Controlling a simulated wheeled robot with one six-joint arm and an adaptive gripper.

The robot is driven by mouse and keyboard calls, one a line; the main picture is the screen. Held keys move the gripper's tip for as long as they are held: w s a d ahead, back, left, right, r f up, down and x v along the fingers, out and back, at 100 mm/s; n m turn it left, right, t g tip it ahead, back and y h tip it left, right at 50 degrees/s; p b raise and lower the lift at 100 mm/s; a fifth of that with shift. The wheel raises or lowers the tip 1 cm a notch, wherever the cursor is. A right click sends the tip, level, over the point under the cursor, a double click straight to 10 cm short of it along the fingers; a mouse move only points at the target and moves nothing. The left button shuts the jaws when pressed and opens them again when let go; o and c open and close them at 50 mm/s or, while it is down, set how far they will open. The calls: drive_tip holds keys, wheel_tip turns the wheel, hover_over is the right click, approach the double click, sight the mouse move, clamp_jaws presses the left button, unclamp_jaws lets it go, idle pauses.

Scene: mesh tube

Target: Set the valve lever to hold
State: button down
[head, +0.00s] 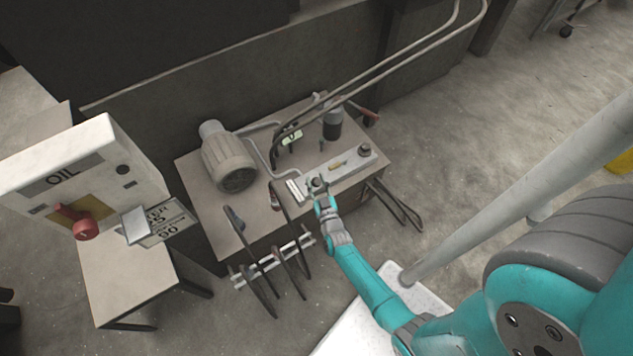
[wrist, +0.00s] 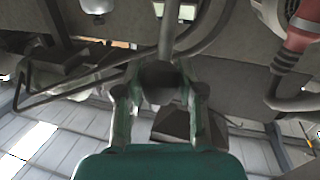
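A lever with a dark round knob (wrist: 160,83) and a grey rod (wrist: 166,32) shows in the middle of the wrist view. My gripper (wrist: 160,92) has one finger on each side of this knob, and the fingers look close against it. In the head view my gripper (head: 318,188) is at the front edge of the machine's bench (head: 205,180), over a grey valve block (head: 340,172). The gripper largely hides the lever there. The lever's position marks cannot be read in either view.
A motor (head: 228,160) stands at the bench's left. A white cabinet marked OIL (head: 95,160) with a red knob (head: 86,230) is farther left. A red-gripped handle (wrist: 299,45) is upper right in the wrist view.

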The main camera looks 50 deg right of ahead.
drive_tip(key=shift+w+d+r, duration=0.2)
drive_tip(key=shift+w+r, duration=0.1)
drive_tip(key=shift+w, duration=0.4)
drive_tip(key=shift+w+d+r, duration=0.15)
drive_tip(key=shift+w+r, duration=0.2)
drive_tip(key=shift+w, duration=0.3)
drive_tip(key=shift+w+d+r, duration=0.2)
drive_tip(key=shift+w+r, duration=0.1)
drive_tip(key=shift+w, duration=0.4)
drive_tip(key=shift+w+d+r, duration=0.1)
drive_tip(key=shift+w+d, duration=0.15)
drive_tip(key=shift+w, duration=0.55)
drive_tip(key=shift+w+d+r, duration=0.1)
drive_tip(key=shift+w+d, duration=0.1)
drive_tip(key=shift+w, duration=0.55)
drive_tip(key=c, duration=0.7)
unclamp_jaws()
drive_tip(key=shift+a+f, duration=0.1)
drive_tip(key=shift+s, duration=0.15)
